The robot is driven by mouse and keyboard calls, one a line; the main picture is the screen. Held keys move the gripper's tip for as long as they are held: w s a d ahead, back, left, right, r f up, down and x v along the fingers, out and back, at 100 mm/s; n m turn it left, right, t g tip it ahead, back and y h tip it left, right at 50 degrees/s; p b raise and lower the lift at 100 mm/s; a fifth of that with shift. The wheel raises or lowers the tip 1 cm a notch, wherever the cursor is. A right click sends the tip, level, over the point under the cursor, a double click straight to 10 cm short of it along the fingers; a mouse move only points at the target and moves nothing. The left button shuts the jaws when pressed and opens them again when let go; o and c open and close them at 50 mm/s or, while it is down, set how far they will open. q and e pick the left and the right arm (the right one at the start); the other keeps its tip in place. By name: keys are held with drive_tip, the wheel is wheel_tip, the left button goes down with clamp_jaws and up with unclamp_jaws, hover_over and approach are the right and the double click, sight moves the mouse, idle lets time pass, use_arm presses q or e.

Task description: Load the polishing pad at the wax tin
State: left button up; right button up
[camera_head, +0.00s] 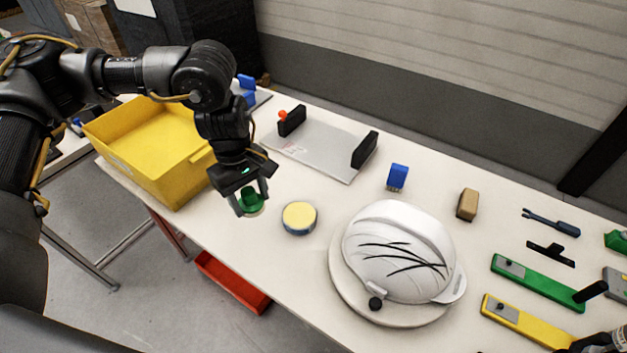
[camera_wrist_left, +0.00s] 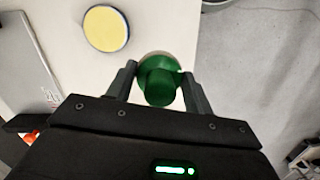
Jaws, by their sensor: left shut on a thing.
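The polishing pad (camera_head: 250,200) has a green knob-like grip and a round body. My left gripper (camera_head: 252,204) is shut on it, with one finger on each side. The wrist view shows the green pad (camera_wrist_left: 160,82) between the fingers, near the table edge. Its underside is mostly hidden, and I cannot tell its exact height. The wax tin (camera_head: 299,218) is a low round tin with pale yellow wax, just right of the gripper and apart from the pad. It also shows at the upper left in the wrist view (camera_wrist_left: 106,28).
A white scratched helmet shell (camera_head: 393,250) sits on a round base (camera_head: 345,300) right of the tin. A yellow bin (camera_head: 185,185) stands left. A grey plate fixture (camera_head: 320,150), blue block (camera_head: 397,176) and tan block (camera_head: 467,204) lie behind. Several tools lie right.

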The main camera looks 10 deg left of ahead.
use_arm(q)
drive_tip(key=w+d+n+t+p, duration=0.1)
drive_tip(key=w+d+n+p, duration=0.5)
drive_tip(key=n, duration=0.4)
drive_tip(key=n+t+y+p, duration=0.1)
drive_tip(key=n+p, duration=0.6)
drive_tip(key=n, duration=0.6)
hover_over(300, 213)
wheel_tip(300, 213, down, 5)
wheel_tip(300, 213, down, 6)
drive_tip(key=b, duration=0.5)
drive_tip(key=shift+s, duration=0.1)
drive_tip(key=shift+s+f+b, duration=0.1)
drive_tip(key=shift+f+b, duration=0.45)
drive_tip(key=shift+b, duration=0.15)
drive_tip(key=shift+r, duration=0.1)
idle(0.3)
wheel_tip(300, 213, up, 7)
drive_tip(key=p, duration=0.6)
idle(0.3)
idle(0.4)
